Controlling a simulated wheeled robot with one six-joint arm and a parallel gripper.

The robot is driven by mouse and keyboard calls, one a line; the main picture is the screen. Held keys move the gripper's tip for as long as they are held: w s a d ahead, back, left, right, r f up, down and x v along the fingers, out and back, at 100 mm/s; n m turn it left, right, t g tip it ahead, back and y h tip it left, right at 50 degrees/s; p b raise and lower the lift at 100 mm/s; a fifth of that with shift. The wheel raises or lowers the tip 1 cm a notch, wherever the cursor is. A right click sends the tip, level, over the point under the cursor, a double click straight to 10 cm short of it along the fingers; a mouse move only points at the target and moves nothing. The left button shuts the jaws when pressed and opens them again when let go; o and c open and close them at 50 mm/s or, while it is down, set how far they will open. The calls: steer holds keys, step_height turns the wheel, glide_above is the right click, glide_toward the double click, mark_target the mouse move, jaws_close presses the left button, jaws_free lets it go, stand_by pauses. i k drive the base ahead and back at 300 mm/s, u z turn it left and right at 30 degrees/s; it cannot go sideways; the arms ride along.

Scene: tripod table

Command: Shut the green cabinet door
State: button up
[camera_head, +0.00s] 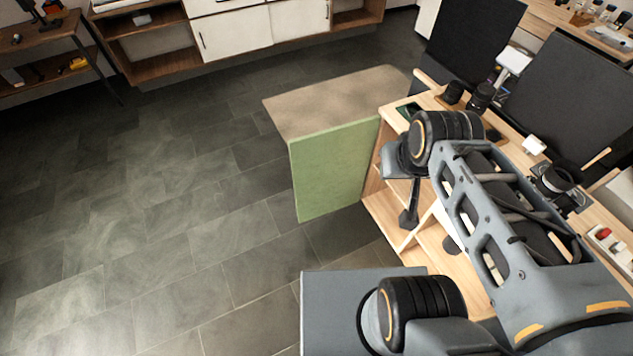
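The green door (334,170) is a flat, upright panel left of the wooden cabinet (384,206). Its right edge meets the cabinet's left side, and it stands out to the left, seemingly open. The cabinet front shows open wooden compartments, partly hidden by my arm. My gripper (409,216) hangs below the wrist as a dark, small shape in front of the compartments, to the right of the door. A gap shows between it and the door in the picture. Its fingers are too small and covered to tell open from shut, and I see nothing held.
A brown flat surface (335,100) lies directly behind the door's top edge. Dark screens (575,95), camera gear and small items stand on the cabinet top at right. Tiled floor (170,230) is clear at left. Low shelving (235,35) stands at the back.

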mark_target(330, 167)
steer(key=u, duration=1.4)
steer(key=i, duration=3.2)
steer(key=z, duration=2.35)
